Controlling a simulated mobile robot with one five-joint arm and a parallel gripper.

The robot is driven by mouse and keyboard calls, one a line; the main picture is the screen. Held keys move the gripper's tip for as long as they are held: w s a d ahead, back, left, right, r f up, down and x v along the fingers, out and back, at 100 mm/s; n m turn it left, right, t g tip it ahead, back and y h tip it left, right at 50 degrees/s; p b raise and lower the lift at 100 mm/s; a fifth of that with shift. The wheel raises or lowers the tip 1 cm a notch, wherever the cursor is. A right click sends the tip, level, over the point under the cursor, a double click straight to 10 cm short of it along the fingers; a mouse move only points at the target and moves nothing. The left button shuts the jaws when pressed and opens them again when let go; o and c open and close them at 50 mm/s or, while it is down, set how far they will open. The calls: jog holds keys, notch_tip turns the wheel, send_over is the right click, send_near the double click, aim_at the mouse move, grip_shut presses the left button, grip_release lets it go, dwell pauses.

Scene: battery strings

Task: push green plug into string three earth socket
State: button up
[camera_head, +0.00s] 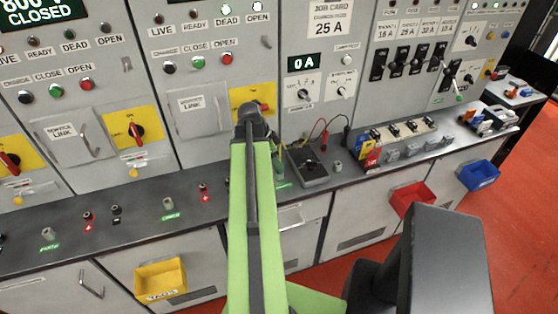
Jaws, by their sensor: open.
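My gripper (256,122) is at the dark end of my raised green arm. It overlaps the yellow switch plate (245,97) of the third panel; its fingers are too small to make out, and I see nothing held. A green EARTH label (283,185) lies on the bench just right of my arm, and the socket by it is largely hidden. Two other earth sockets stand by green labels farther left, a grey post (168,203) and another grey post (47,235). I cannot make out a green plug for certain; a small green tip (460,98) shows below the fuse panel.
A dark meter box (308,166) with red and black leads sits right of my arm. A rack of small parts (400,130) is farther right on the bench. Yellow (160,279), red (411,198) and blue (478,175) bins hang on the bench front.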

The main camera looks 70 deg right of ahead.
jog(key=p+v, duration=1.1)
jog(key=v, duration=0.3)
jog(key=w+a+f+n+t+b, duration=0.1)
jog(key=w+a+f+n+b, duration=0.25)
jog(key=w+a, duration=0.8)
jog(key=w+a+f+n+t+b, duration=0.1)
jog(key=w+a+f+n+b, duration=0.25)
jog(key=w+a, duration=0.8)
jog(key=w+a+f+n+y+b, duration=0.1)
jog(key=w+a+f+n+b, duration=0.1)
jog(key=a+n, duration=0.8)
jog(key=w+a+f+n+t+y+b, duration=0.1)
jog(key=w+a+f+n, duration=0.3)
jog(key=a+n, duration=0.7)
jog(key=shift+w+a+y+b, duration=0.3)
jog(key=shift+w+a+b, duration=0.4)
jog(key=shift+a, duration=3.95)
